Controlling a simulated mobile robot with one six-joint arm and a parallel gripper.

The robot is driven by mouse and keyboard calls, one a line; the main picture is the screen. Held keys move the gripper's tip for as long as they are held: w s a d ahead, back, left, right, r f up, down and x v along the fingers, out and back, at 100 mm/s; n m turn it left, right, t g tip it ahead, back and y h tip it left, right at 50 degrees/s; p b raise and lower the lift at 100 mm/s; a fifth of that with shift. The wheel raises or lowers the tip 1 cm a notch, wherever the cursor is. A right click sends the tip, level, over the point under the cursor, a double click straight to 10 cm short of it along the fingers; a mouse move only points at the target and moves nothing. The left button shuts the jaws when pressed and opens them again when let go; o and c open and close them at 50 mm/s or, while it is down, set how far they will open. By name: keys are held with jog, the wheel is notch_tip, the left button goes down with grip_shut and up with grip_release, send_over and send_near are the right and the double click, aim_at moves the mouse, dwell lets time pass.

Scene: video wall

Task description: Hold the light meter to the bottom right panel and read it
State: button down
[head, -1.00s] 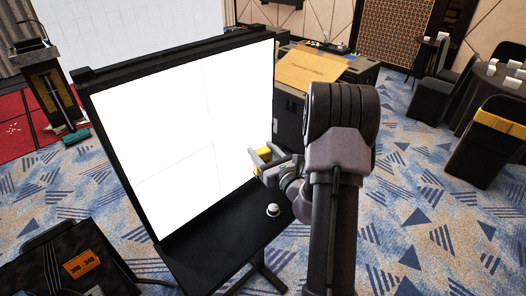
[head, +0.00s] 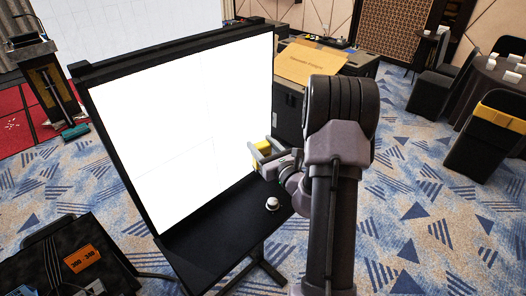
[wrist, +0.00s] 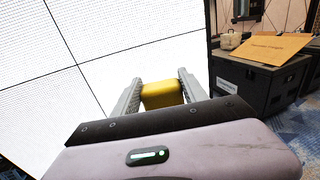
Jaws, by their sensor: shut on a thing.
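The video wall (head: 180,115) is a lit white screen in a black frame, split into panels by thin seams. Its bottom right panel (head: 236,150) is close to my gripper (head: 262,153). My gripper is shut on a yellow block-shaped thing, the light meter (wrist: 162,95), which also shows yellow in the head view (head: 263,147). The panel seams (wrist: 75,62) show behind and left of the fingers in the wrist view. The meter's display is hidden, and I cannot tell whether the meter touches the screen.
A small white round thing (head: 272,203) sits on the black shelf (head: 222,232) below the screen. A black case (head: 345,88) with a cardboard sheet (head: 312,62) stands behind. An open case (head: 68,262) lies front left. Carpet on the right is clear up to the chairs.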

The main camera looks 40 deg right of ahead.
dwell(0.3)
jog(key=s+d+b, duration=0.1)
jog(key=s+b, duration=0.3)
jog(key=s, duration=1)
dwell(0.5)
